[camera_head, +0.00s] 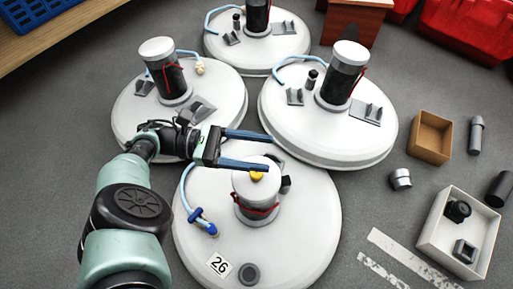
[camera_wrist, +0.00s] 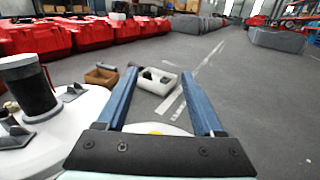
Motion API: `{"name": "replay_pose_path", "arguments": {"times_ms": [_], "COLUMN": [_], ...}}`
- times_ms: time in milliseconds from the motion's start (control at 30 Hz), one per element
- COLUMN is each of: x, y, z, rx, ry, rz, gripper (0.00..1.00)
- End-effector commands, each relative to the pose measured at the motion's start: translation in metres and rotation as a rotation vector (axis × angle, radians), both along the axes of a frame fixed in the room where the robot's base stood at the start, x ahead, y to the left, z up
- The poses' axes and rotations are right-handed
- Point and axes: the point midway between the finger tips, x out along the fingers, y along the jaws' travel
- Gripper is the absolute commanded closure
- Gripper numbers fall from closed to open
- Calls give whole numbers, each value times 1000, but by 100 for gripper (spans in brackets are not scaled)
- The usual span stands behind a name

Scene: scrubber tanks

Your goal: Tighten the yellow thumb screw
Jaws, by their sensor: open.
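The yellow thumb screw (camera_head: 257,174) sits on the white top of the cylinder (camera_head: 255,190) on the nearest tank (camera_head: 310,225), which carries a "26" label. My gripper (camera_head: 269,151) is open, its two blue fingers spread just above and left of the screw in the head view. One finger passes close to the screw in that picture; I cannot tell if they touch. In the wrist view my gripper (camera_wrist: 165,100) has empty space between its fingers, and a small yellow patch, likely the thumb screw (camera_wrist: 156,133), shows low behind the palm edge.
Three similar white tanks stand behind, one at right (camera_head: 325,125). A blue hose with a blue fitting (camera_head: 203,222) lies on the nearest tank's left. An open brown box (camera_head: 430,137) and a white box (camera_head: 430,235) with parts stand on the floor at right.

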Motion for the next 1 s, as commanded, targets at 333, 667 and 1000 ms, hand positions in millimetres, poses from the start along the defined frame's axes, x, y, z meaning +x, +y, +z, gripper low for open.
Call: {"name": "replay_pose_path", "arguments": {"times_ms": [333,667,1000], "x": [0,-11,-60], "y": [0,7,34], "z": [8,2,-31], "rx": [0,-89,-662], "ry": [0,38,335], "rz": [-1,102,903], "gripper": [31,31,31]}}
